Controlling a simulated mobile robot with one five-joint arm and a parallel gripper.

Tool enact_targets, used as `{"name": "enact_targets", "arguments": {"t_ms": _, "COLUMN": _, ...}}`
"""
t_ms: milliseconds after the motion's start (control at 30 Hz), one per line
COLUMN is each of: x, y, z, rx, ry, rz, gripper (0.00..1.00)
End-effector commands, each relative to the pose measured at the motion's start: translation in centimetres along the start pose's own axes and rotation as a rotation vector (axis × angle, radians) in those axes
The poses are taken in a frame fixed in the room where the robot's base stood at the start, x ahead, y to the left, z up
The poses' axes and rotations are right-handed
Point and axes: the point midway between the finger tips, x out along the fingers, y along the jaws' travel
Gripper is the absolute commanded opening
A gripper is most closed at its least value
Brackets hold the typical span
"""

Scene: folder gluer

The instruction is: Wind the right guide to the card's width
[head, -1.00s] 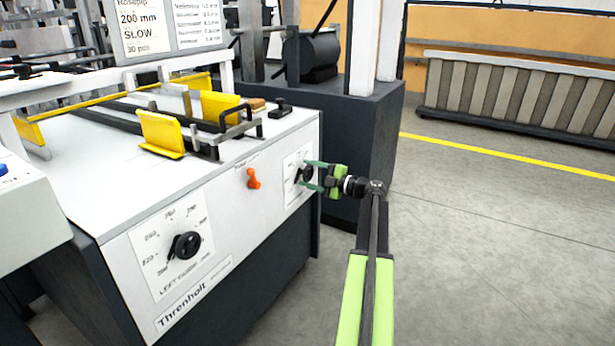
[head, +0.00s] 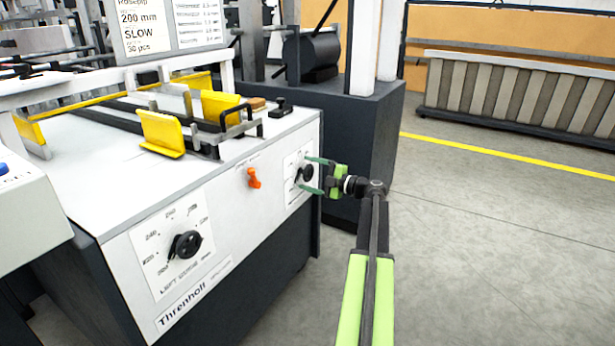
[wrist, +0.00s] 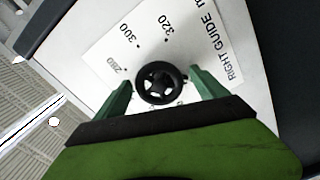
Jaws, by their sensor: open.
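The right guide knob (wrist: 160,83) is a black spoked handwheel on a white dial plate marked "RIGHT GUIDE", with 280, 300 and 320 legible around it. In the head view this knob (head: 306,172) is on the right end of the machine's front panel. My gripper (head: 307,174) is open, its green fingers on either side of the knob. In the wrist view gaps show between the fingers and the rim. I cannot tell where the knob points. The card (head: 143,20) on top reads 200 mm, SLOW, 30 pcs. Yellow guide plates (head: 161,134) stand on the machine's top.
An orange lever (head: 253,178) sits on the front panel left of the right dial. The left guide knob (head: 186,245) is further left, above the Threnholt label (head: 195,297). A dark cabinet (head: 365,135) stands behind my gripper. The floor (head: 490,240) to the right is clear.

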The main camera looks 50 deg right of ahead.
Motion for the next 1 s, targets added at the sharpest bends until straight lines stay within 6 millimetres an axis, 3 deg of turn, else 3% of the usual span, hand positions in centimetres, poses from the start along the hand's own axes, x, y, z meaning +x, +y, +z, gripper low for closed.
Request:
{"name": "enact_targets", "arguments": {"t_ms": 167, "x": -1.9, "y": 0.0, "z": 0.0, "rx": 0.0, "ry": -0.003, "rz": 0.002, "gripper": 0.82}}
{"name": "enact_targets", "arguments": {"t_ms": 500, "x": -11.3, "y": 0.0, "z": 0.0, "rx": 0.0, "ry": -0.003, "rz": 0.001, "gripper": 0.82}}
{"name": "enact_targets", "arguments": {"t_ms": 700, "x": -15.7, "y": 0.0, "z": -0.1, "rx": 0.0, "ry": -0.001, "rz": 0.0, "gripper": 0.82}}
{"name": "enact_targets", "arguments": {"t_ms": 833, "x": -17.2, "y": 0.0, "z": -0.1, "rx": 0.0, "ry": 0.0, "rz": 0.0, "gripper": 0.82}}
{"name": "enact_targets", "arguments": {"t_ms": 1000, "x": -17.7, "y": -0.1, "z": -0.1, "rx": 0.0, "ry": 0.001, "rz": -0.001, "gripper": 0.82}}
